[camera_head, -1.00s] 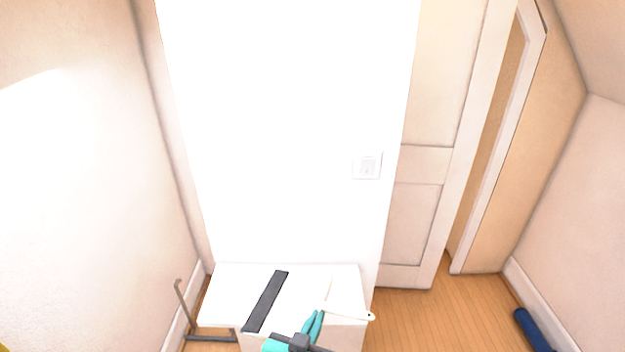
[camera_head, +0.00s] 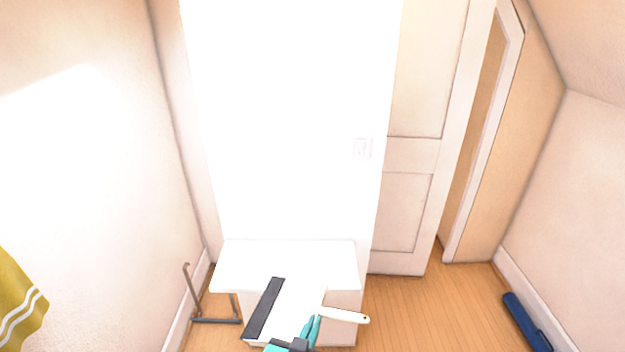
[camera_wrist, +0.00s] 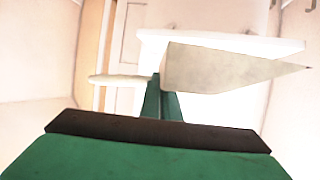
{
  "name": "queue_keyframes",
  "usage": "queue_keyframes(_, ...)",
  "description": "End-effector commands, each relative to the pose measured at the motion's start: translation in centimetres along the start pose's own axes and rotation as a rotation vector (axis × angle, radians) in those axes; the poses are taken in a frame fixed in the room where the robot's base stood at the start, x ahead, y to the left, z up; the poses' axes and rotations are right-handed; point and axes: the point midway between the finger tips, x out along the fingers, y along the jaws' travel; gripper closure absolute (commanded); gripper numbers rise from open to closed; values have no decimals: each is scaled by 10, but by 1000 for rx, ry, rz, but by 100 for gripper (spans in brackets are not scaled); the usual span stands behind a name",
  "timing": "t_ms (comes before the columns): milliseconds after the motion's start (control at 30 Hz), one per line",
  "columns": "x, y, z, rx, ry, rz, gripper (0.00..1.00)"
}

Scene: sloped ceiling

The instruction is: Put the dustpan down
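The dustpan is white with a broad black strip along its left edge (camera_head: 263,310) and a white handle (camera_head: 345,316) pointing right. My gripper (camera_head: 314,321), with teal fingers, is shut on the dustpan near where the handle meets the pan. In the wrist view the dustpan (camera_wrist: 222,70) lies across the tips of my green fingers (camera_wrist: 160,102), its handle to the left. The pan overlaps the front part of a low white table (camera_head: 285,258) in the head view. I cannot tell the height between them.
The white table top is bare behind the dustpan. A grey metal frame (camera_head: 214,320) stands on the floor left of the table. A dark blue roll-like object (camera_head: 525,322) lies at the right wall. A yellow striped cloth (camera_head: 18,300) hangs at far left. Wooden floor is clear right of the table.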

Motion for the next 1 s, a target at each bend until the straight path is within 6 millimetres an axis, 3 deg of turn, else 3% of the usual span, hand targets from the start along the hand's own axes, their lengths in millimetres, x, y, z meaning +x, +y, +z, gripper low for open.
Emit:
queue_keyframes(233, 30, -11, 39, -24, -3, -54, 100)
queue_keyframes(367, 49, -17, 71, -41, -6, -92, 100)
queue_keyframes(467, 65, -21, 108, -57, -9, -131, 100)
queue_keyframes(600, 84, -20, 172, -80, -10, -186, 100)
queue_keyframes(800, 94, -7, 253, -102, -7, -241, 100)
queue_keyframes(1000, 93, 5, 293, -108, 0, -262, 100)
